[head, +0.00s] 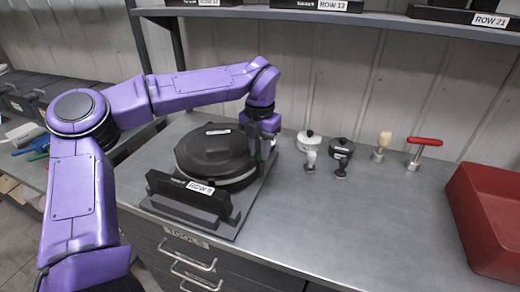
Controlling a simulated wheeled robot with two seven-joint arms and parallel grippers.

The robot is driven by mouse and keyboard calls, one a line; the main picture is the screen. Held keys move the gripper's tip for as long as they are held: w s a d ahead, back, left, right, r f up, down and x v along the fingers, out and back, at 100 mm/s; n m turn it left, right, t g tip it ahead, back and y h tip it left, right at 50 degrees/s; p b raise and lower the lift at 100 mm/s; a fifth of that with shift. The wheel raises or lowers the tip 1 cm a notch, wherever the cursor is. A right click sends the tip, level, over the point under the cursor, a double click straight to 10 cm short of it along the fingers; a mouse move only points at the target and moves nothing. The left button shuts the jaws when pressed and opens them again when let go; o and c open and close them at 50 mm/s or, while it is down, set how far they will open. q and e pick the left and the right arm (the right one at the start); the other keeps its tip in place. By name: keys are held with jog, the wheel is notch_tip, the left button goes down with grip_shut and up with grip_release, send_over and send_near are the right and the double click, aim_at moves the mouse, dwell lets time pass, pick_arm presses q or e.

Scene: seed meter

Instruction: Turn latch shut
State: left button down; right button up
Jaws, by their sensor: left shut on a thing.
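The seed meter (212,152), a round black housing with a white label on top, sits on a dark base plate (228,231) on the bench. My left gripper (262,150) points down at the right side of the housing. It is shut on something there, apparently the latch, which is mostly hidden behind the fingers. I cannot tell the latch's angle. A dark block labelled ROW 8 (168,191) stands at the front of the base plate. My right gripper is not in view.
A brush (383,141) and a red T-handle tool (424,142) stand farther right. A red bin (490,215) is at the right edge. The front middle bench is clear.

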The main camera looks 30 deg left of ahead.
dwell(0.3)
pick_arm(q)
jog(key=c, duration=0.9)
grip_release()
jog(key=shift+w+a+f, duration=0.1)
jog(key=shift+c, duration=0.2)
notch_tip(320, 180, up, 10)
jog(key=shift+r, duration=0.25)
